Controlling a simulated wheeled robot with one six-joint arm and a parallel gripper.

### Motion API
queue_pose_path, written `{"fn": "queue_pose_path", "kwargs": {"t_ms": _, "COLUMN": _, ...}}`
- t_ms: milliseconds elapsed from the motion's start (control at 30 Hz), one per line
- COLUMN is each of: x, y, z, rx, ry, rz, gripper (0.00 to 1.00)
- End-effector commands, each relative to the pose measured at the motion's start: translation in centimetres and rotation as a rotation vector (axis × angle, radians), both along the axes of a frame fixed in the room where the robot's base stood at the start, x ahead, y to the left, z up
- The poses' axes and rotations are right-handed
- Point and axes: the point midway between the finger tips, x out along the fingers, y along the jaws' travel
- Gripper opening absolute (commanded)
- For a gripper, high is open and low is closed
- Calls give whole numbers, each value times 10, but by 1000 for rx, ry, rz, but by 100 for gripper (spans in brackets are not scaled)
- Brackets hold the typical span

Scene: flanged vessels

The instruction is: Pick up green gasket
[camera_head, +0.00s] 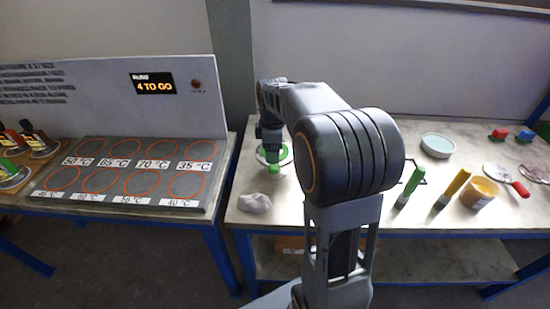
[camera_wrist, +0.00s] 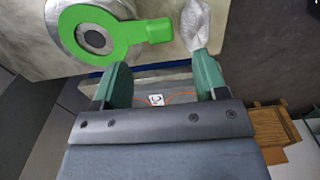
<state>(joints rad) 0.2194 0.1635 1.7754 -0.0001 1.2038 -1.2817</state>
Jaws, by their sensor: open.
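The green gasket (camera_wrist: 146,31) is a flat ring with a handle-like tab, at the upper left of the wrist view. It lies on a round silver flange (camera_wrist: 57,33), with a grey centre showing through the ring. In the head view the green gasket (camera_head: 274,169) shows partly at the left end of the workbench, with my arm hiding some of it. My gripper (camera_wrist: 162,72) is open and empty. Its fingertips are just short of the gasket's tab in the wrist view, apart from it in the picture; the height gap cannot be told. In the head view my gripper (camera_head: 271,145) is over the flange.
A crumpled white rag (camera_head: 255,203) lies close in front of the gasket. A panel with red-ringed spots (camera_head: 130,172) stands left, across a gap. Right of my arm are a green-handled tool (camera_head: 411,184), a yellow-handled one (camera_head: 456,184), an orange tub (camera_head: 479,193) and a round dish (camera_head: 438,146).

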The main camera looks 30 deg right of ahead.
Motion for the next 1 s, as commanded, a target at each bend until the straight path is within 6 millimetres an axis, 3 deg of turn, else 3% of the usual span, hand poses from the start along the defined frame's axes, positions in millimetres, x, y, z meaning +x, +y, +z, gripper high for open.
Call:
{"fn": "queue_pose_path", "kwargs": {"t_ms": 267, "x": -1, "y": -1, "z": -17, "rx": 0, "ry": 0, "rz": -3, "gripper": 66}}
{"fn": "queue_pose_path", "kwargs": {"t_ms": 600, "x": -1, "y": -2, "z": -59, "rx": 0, "ry": 1, "rz": -6, "gripper": 66}}
{"fn": "queue_pose_path", "kwargs": {"t_ms": 967, "x": -1, "y": -2, "z": -66, "rx": 0, "ry": -1, "rz": -6, "gripper": 66}}
{"fn": "queue_pose_path", "kwargs": {"t_ms": 1000, "x": -1, "y": -2, "z": -66, "rx": 0, "ry": -1, "rz": -6, "gripper": 62}}
